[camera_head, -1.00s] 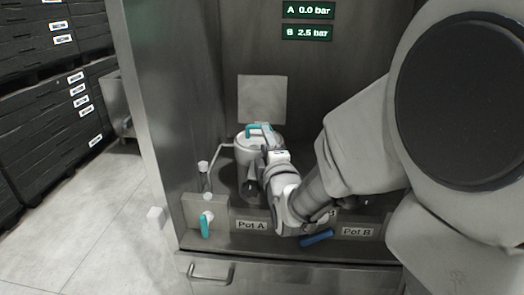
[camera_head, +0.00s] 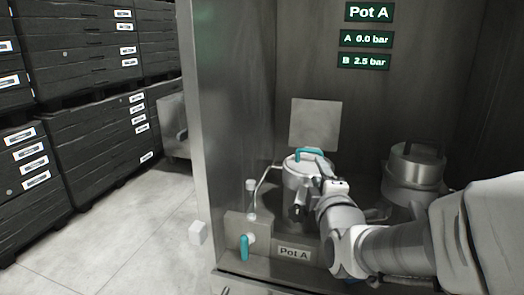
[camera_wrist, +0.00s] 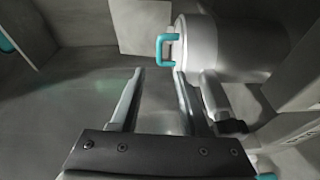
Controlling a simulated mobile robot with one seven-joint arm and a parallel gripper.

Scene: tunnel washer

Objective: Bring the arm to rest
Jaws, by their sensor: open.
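My gripper (camera_head: 318,178) is in front of the steel pot above the Pot A label, near its lid. In the wrist view my gripper (camera_wrist: 158,72) has its two fingers apart, with nothing between them. The pot (camera_head: 296,177) has a teal lid handle (camera_head: 309,153). In the wrist view the pot (camera_wrist: 240,45) appears sideways, and its teal handle (camera_wrist: 168,47) shows just beyond the fingertips. I cannot tell how far the fingers are from it. My arm reaches in from the lower right and hides part of the pot's front.
A second steel pot (camera_head: 415,172) stands to the right, close to my arm. A teal-handled valve (camera_head: 246,245) sits at the cabinet's front left. The cabinet's left wall (camera_head: 218,120) bounds the space. Displays read Pot A, A 0.0 bar (camera_head: 366,39) and B 2.5 bar (camera_head: 363,61).

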